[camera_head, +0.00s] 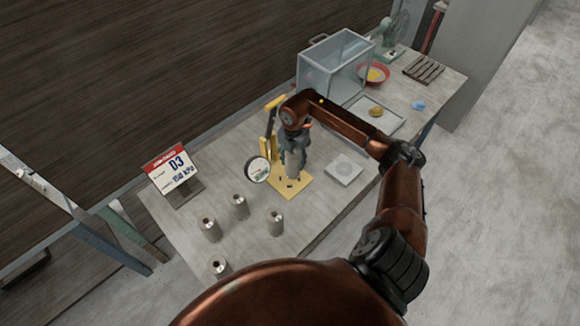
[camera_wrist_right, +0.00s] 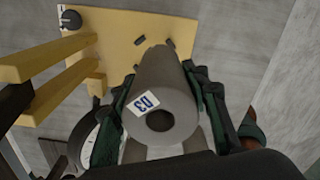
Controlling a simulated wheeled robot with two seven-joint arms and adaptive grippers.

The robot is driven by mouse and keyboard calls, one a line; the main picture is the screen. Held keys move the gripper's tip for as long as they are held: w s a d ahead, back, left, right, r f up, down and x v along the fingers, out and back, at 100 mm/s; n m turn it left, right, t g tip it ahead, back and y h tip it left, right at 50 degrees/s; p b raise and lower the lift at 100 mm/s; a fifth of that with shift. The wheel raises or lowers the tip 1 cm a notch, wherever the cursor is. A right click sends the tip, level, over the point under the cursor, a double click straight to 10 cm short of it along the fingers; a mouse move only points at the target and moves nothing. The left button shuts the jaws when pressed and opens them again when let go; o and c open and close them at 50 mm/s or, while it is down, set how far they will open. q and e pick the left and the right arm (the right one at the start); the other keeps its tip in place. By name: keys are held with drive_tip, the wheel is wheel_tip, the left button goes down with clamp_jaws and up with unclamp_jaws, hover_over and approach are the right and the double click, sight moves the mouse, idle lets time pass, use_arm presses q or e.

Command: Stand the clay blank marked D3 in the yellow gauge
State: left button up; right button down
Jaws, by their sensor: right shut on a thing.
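The clay blank marked D3 (camera_wrist_right: 166,95) is a grey cylinder with a hole in its end and a blue-lettered label. My right gripper (camera_wrist_right: 168,88) is shut on it, with a green finger on each side. In the head view my right gripper (camera_head: 292,165) is over the base of the yellow gauge (camera_head: 295,187). The gauge has a yellow base plate, a yellow post and a round dial (camera_head: 257,170). In the wrist view the yellow base (camera_wrist_right: 135,30) lies beyond the blank, with small dark pegs on it. I cannot tell whether the blank touches the base. My left gripper is not in view.
Several other grey blanks (camera_head: 238,207) stand on the table at the front left. A sign reading D3 (camera_head: 170,170) stands behind them. A square pale plate (camera_head: 343,169) is right of the gauge. A clear box (camera_head: 335,66), tray (camera_head: 385,118) and red bowl (camera_head: 373,75) are farther back.

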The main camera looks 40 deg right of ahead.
sight(290, 156)
drive_tip(key=shift+w+a+f, duration=0.35)
drive_tip(key=shift+w+f, duration=0.15)
drive_tip(key=shift+f, duration=1.75)
drive_tip(key=c, duration=1.1)
unclamp_jaws()
drive_tip(key=shift+f, duration=0.15)
wheel_tip(290, 156, up, 8)
drive_tip(key=shift+f+b, duration=0.1)
drive_tip(key=shift+b, duration=0.2)
